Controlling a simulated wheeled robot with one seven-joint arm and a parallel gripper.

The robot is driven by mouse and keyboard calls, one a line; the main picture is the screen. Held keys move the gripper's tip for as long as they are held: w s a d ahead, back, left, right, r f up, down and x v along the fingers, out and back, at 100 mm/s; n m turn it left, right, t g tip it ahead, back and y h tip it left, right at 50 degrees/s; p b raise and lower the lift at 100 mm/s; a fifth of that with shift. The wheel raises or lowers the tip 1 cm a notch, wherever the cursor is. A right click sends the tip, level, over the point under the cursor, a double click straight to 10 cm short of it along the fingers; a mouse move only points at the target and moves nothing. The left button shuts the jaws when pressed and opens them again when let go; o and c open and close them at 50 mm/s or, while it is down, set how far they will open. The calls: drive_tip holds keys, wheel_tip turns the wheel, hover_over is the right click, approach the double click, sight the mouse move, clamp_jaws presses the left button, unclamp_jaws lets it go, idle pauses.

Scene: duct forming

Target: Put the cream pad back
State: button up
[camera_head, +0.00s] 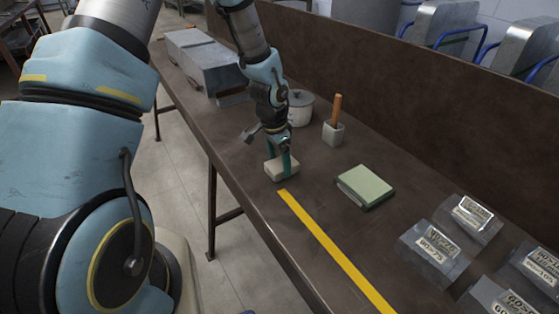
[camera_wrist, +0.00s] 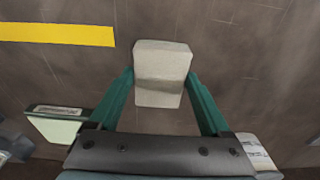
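A pale holder with an orange handle (camera_head: 335,122) and a grey pot (camera_head: 300,108) stand behind. Labelled metal pieces (camera_head: 434,253) lie at the right, grey metal boxes (camera_head: 205,62) at the far left. The yellow stripe (camera_head: 335,252) is clear.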

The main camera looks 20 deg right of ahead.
sight(275, 166)
drive_tip(key=shift+o, duration=1.4)
drive_tip(key=shift+r, duration=0.1)
wheel_tip(275, 166, up, 12)
drive_tip(key=a+b, duration=0.1)
drive_tip(key=b, duration=0.1)
drive_tip(key=s+a+r+n, duration=0.2)
drive_tip(key=a+n, duration=0.5)
drive_tip(key=a, duration=0.7)
drive_tip(key=s+a+r+n+t+y, duration=0.1)
drive_tip(key=a+n, duration=0.6)
drive_tip(key=a, duration=0.7)
drive_tip(key=shift+s+a+r+n, duration=0.3)
drive_tip(key=shift+s+r+n, duration=0.1)
drive_tip(key=shift+s+r, duration=0.05)
